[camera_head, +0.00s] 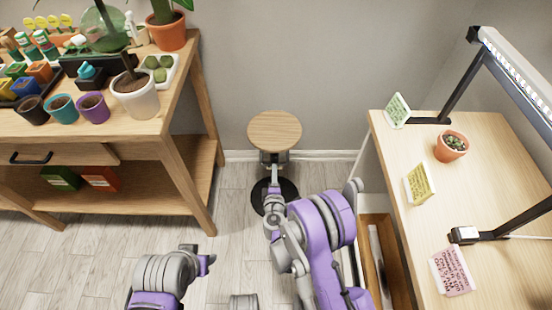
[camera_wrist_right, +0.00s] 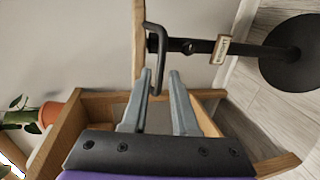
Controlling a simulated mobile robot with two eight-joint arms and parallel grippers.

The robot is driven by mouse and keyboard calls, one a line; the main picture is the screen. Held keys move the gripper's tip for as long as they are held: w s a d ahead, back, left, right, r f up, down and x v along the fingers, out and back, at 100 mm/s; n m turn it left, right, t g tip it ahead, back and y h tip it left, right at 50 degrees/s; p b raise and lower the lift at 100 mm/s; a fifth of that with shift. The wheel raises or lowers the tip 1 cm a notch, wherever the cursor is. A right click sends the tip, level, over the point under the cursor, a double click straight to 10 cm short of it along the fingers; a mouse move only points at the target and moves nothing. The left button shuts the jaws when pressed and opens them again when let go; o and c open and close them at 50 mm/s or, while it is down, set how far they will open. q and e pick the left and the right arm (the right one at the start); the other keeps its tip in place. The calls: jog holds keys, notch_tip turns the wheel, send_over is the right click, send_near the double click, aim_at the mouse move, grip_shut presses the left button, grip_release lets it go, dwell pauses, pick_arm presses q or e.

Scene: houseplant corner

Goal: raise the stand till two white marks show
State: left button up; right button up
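The stand has a round wooden top (camera_head: 274,131) and a black base (camera_head: 288,190) on the floor. In the right wrist view it lies sideways: the top (camera_wrist_right: 138,40) is edge-on, the dark post (camera_wrist_right: 250,49) runs right to the base (camera_wrist_right: 292,55). A bent black handle (camera_wrist_right: 157,45) sits just under the top. My right gripper (camera_wrist_right: 160,75) is open, its fingers on either side of the handle's free end. I cannot make out white marks on the post. My left gripper (camera_head: 207,262) is low at the front, its fingers unclear.
A wooden potting bench (camera_head: 185,100) with pots stands left of the stand. A desk (camera_head: 490,180) with a lamp, cards and a small potted cactus (camera_head: 451,145) is on the right. A small tag (camera_wrist_right: 222,48) is on the post. Floor between is free.

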jog(key=x, duration=0.8)
jog(key=shift+b, duration=0.4)
jog(key=shift+c, duration=0.2)
grip_shut()
jog(key=shift+r, duration=0.1)
dwell(0.6)
